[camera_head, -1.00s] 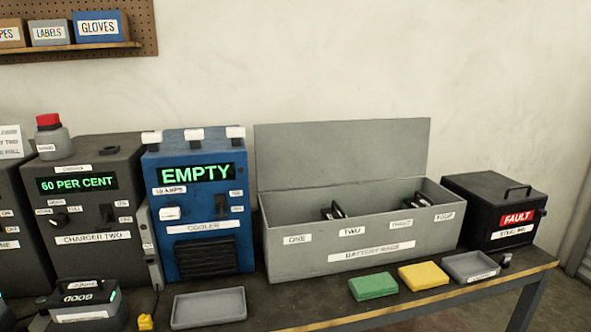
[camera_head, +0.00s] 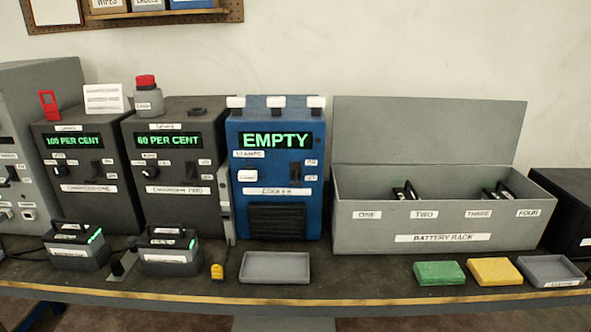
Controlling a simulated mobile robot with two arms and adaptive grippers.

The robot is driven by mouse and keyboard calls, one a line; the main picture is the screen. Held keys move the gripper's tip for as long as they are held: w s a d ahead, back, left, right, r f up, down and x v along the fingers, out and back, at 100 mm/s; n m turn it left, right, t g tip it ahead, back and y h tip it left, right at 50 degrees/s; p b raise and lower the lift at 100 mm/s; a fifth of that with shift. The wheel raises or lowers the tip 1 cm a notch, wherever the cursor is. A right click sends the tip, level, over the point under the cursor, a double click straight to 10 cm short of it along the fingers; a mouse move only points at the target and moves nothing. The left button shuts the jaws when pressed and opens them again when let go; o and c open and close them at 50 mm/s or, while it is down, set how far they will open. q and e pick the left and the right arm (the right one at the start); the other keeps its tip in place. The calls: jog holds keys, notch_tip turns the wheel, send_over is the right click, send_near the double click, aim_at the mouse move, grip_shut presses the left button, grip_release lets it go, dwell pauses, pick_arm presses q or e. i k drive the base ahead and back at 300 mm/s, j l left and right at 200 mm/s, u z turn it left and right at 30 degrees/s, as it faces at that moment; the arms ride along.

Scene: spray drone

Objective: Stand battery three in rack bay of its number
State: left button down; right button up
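Two dark batteries with handles and green lights stand on the bench at the left: a left battery (camera_head: 75,258) and a right battery (camera_head: 168,262). Their labels are too small to read, so I cannot tell which is battery three. The grey battery rack (camera_head: 365,236) stands open at the right, with its lid up. Its front labels read ONE, TWO, THREE and FOUR. Dark handles show inside behind the TWO label (camera_head: 424,214) and between the THREE label (camera_head: 478,213) and the FOUR label (camera_head: 528,212). The rack's floor is hidden. Neither gripper is in view.
Charger one (camera_head: 85,203) reads 100 PER CENT and charger two (camera_head: 180,206) 60 PER CENT. A blue cooler (camera_head: 283,222) reads EMPTY. An empty grey tray (camera_head: 275,267), a green pad (camera_head: 439,273), a yellow pad (camera_head: 494,271) and another tray (camera_head: 552,270) line the front.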

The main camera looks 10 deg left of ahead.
aim_at(180, 246)
jog(key=u, duration=1.25)
